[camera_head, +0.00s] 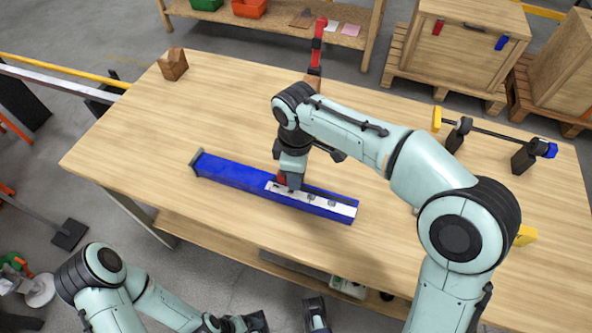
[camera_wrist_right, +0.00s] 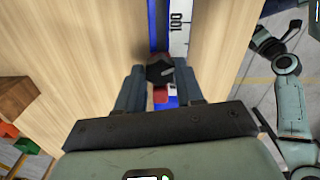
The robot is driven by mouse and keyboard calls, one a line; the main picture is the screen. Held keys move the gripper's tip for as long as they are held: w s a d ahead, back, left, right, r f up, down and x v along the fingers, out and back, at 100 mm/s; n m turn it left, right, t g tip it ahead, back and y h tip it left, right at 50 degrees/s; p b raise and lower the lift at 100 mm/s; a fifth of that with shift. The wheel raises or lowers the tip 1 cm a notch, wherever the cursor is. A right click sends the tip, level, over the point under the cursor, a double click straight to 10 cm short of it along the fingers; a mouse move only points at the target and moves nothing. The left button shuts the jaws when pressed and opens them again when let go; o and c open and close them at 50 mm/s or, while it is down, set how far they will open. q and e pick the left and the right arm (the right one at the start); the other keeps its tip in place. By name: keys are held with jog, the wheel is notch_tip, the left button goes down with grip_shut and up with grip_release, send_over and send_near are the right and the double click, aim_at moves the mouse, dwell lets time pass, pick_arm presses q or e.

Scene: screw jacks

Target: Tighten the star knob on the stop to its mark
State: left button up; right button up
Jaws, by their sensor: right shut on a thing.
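A long blue rail (camera_head: 235,175) with a white scale (camera_head: 335,206) lies on the workbench. A red part (camera_head: 282,181), which appears to be the stop, sits on the rail, mostly hidden by my right gripper (camera_head: 289,183). In the right wrist view, my right gripper (camera_wrist_right: 160,88) points down over the rail, its fingers shut on the dark star knob (camera_wrist_right: 160,69). Red and white patches show just below the knob; I cannot make out the mark. My left gripper (camera_head: 287,318) is low at the bottom edge, empty, with its dark fingers apart.
The wooden workbench (camera_head: 130,130) has free room left of the rail. A wooden block (camera_head: 173,65) stands at its back left and a red clamp (camera_head: 318,45) at its back edge.

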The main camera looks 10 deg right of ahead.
jog(key=shift+r+m+p, duration=0.15)
jog(key=shift+m+p, duration=0.55)
jog(key=shift+m, duration=0.3)
jog(key=m+p, duration=0.1)
jog(key=m, duration=0.1)
jog(key=shift+m, duration=0.3)
jog(key=o, duration=1.1)
jog(key=shift+c, duration=0.2)
notch_tip(320, 180, up, 13)
jog(key=p, duration=0.3)
